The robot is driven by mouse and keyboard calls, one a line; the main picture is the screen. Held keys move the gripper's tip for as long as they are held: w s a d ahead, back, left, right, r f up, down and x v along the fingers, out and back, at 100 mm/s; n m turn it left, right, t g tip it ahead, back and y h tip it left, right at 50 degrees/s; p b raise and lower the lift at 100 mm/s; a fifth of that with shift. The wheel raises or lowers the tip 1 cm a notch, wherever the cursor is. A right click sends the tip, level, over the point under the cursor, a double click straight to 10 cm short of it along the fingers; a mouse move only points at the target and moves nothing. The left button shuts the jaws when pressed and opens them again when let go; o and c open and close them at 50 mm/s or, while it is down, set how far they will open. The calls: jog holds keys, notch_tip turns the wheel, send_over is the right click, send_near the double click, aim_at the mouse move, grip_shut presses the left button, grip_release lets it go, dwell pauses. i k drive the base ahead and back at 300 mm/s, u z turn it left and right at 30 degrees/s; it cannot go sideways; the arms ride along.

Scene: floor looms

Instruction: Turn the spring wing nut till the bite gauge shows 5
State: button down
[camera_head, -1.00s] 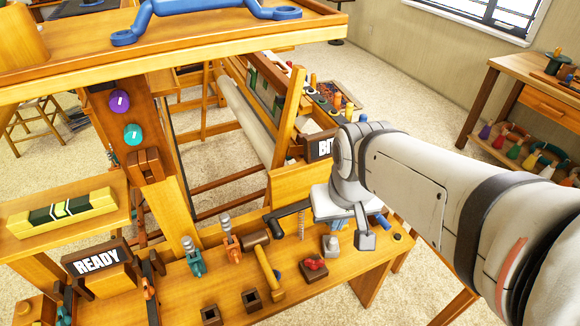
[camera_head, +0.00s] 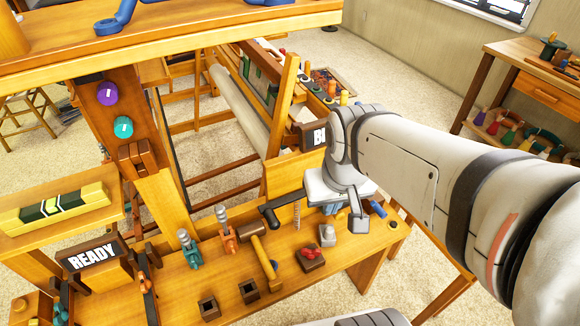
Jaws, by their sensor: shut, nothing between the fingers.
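A dark sign with white letters beginning "BI" (camera_head: 315,137), probably the bite gauge, stands on the loom's right side. My arm covers the rest of it, so no reading shows. A thin coiled spring (camera_head: 297,215) stands upright on the front bench, left of my gripper. I cannot make out the wing nut for certain; it may be behind my gripper. My gripper (camera_head: 357,225) points down over the right part of the bench, shut and empty. Its fingertips are small and partly hidden, and I cannot tell whether they touch anything.
On the bench (camera_head: 223,270) are a mallet (camera_head: 265,262), a dark crank handle (camera_head: 283,205), a block with red on top (camera_head: 310,257), a grey weight (camera_head: 326,235) and a blue piece (camera_head: 376,208). A READY sign (camera_head: 92,257) stands at left. The loom frame rises behind.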

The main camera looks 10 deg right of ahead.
aim_at(311, 255)
jog(key=z, duration=1.8)
jog(key=k, duration=1.4)
jog(key=u, duration=0.5)
jog(key=i, duration=1)
jog(key=u, duration=0.05)
